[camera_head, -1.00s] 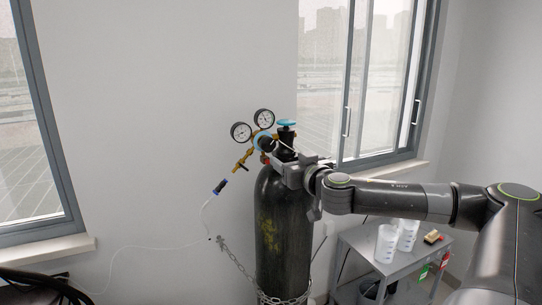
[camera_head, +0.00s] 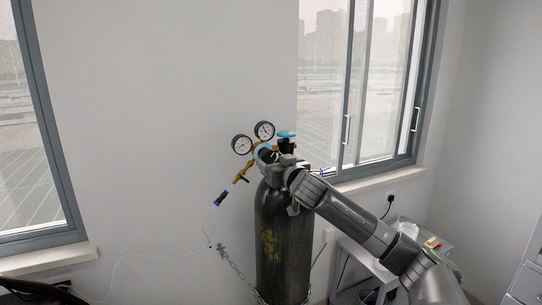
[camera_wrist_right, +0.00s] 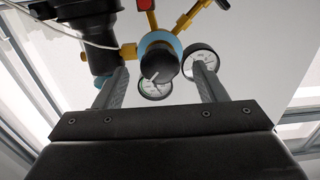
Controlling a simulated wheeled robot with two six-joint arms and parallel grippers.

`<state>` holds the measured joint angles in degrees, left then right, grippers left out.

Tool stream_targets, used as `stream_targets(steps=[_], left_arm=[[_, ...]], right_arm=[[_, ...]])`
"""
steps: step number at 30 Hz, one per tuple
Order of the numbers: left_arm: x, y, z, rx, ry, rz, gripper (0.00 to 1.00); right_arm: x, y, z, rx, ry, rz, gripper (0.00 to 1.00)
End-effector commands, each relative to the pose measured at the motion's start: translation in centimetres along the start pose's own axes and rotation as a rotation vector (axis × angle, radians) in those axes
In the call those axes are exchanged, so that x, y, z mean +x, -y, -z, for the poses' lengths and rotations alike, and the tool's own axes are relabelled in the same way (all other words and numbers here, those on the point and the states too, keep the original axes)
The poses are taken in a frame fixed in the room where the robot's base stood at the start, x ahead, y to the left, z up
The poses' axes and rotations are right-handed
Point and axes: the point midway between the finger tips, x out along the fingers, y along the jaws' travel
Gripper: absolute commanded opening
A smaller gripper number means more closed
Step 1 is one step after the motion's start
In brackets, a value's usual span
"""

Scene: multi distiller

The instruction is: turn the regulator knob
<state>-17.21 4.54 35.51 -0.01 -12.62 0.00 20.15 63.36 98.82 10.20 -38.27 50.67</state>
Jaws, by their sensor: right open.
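The regulator knob is a round black knob (camera_wrist_right: 160,64) with a white line on its face. It sits in front of a blue ring (camera_wrist_right: 158,42) on the brass regulator, with the ring also showing in the head view (camera_head: 262,149). My right gripper (camera_wrist_right: 160,68) is open, with one finger on each side of the knob in the wrist view. I cannot tell whether a finger touches it. In the head view my right gripper (camera_head: 277,163) is at the regulator, partly covering it and the knob. My left gripper is not in view.
The dark gas cylinder (camera_head: 283,245) stands against the wall with a chain (camera_head: 232,262) around it. Two dial gauges (camera_head: 242,144) (camera_head: 264,130) and a blue valve handwheel (camera_head: 286,134) are close to the gripper. A grey cart (camera_head: 350,247) is at the right.

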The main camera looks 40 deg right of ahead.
Motion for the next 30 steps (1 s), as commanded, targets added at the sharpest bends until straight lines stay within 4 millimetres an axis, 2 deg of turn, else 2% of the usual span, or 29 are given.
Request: stream_targets(steps=[1,7,19,27,30], left_arm=[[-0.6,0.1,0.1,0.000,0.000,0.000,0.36],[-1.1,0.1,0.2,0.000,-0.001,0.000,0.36],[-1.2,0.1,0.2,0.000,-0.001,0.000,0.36],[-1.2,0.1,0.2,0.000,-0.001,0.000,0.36],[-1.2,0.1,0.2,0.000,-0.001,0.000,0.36]], right_arm=[[0.7,-0.1,0.3,0.004,0.000,-0.002,0.65],[2.2,-0.1,0.2,0.002,-0.001,-0.001,0.65],[2.6,-0.1,0.0,-0.001,0.000,-0.001,0.65],[2.6,-0.1,0.0,-0.001,0.000,-0.001,0.29],[2.6,-0.1,0.0,-0.001,0.000,-0.001,0.20]])
